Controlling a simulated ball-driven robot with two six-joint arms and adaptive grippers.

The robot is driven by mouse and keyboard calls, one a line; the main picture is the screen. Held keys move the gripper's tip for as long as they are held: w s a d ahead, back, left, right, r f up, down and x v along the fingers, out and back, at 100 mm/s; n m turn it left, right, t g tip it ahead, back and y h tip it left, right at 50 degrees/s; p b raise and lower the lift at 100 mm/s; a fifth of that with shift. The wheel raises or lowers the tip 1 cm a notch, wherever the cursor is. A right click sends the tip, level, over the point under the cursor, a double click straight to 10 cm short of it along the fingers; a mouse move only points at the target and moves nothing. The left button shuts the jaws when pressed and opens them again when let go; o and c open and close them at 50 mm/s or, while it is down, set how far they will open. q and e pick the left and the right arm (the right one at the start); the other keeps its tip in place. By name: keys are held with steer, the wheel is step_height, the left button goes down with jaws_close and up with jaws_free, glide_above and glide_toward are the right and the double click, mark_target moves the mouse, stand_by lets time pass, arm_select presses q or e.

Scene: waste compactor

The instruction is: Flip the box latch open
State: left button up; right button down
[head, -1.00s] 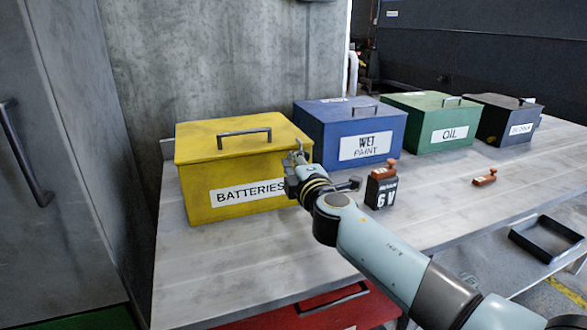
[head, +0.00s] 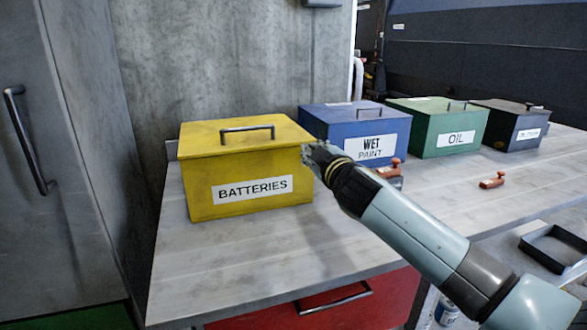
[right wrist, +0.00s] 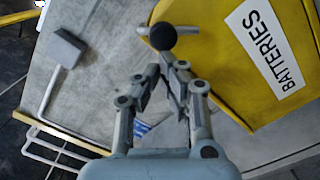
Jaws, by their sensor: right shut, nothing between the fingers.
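The yellow BATTERIES box (head: 245,180) stands on the bench in the head view, with its lid down and a dark handle (head: 247,131) on top. My right gripper (head: 308,153) is beside the box's right front corner, near the lid edge. In the right wrist view its fingers (right wrist: 169,65) are shut and empty. A dark round knob on a light rod, which looks like the latch (right wrist: 163,36), is just beyond the fingertips, next to the yellow box wall. I cannot tell whether they touch. The latch is hidden behind my gripper in the head view. My left gripper is out of view.
A blue WET PAINT box (head: 350,128), a green OIL box (head: 430,128) and a dark box (head: 505,125) stand along the back. A battery (head: 390,172) is partly behind my arm. A small red-brown object (head: 492,180) lies right. The bench front is clear.

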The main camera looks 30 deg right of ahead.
steer(key=d+m+b, duration=0.1)
steer(key=m, duration=0.1)
steer(key=d+f+m+b, duration=0.1)
steer(key=m+b, duration=0.1)
steer(key=d+m+b, duration=0.1)
steer(key=m, duration=0.1)
steer(key=shift+s+f+y+b, duration=0.3)
steer(key=shift+s+b, duration=0.05)
steer(key=shift+d, duration=0.15)
stand_by(0.5)
